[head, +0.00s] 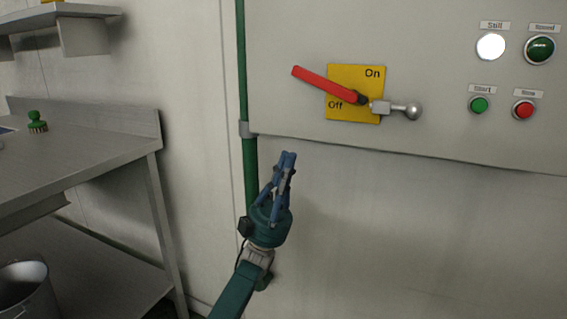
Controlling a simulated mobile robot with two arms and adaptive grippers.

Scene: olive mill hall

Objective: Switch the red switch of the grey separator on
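The red switch (325,84) is a long red lever on a yellow plate (345,110) on the front of the grey separator cabinet (440,130). Its red end points left and slightly up, past the plate's left edge. The plate reads "On" at upper right and "Off" at lower left. A metal arm with a round silver knob (414,111) sticks out to the right of the pivot. My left gripper (288,156) is below and left of the plate, apart from the lever, pointing up. Its blue fingertips are together with nothing between them. My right gripper is out of view.
Right of the switch are a lit white lamp (491,47), a dark green lamp (540,50), a green button (479,105) and a red button (524,110). A green pipe (243,90) runs down the cabinet's left side. A metal table (90,160) with a green brush (37,122) stands left.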

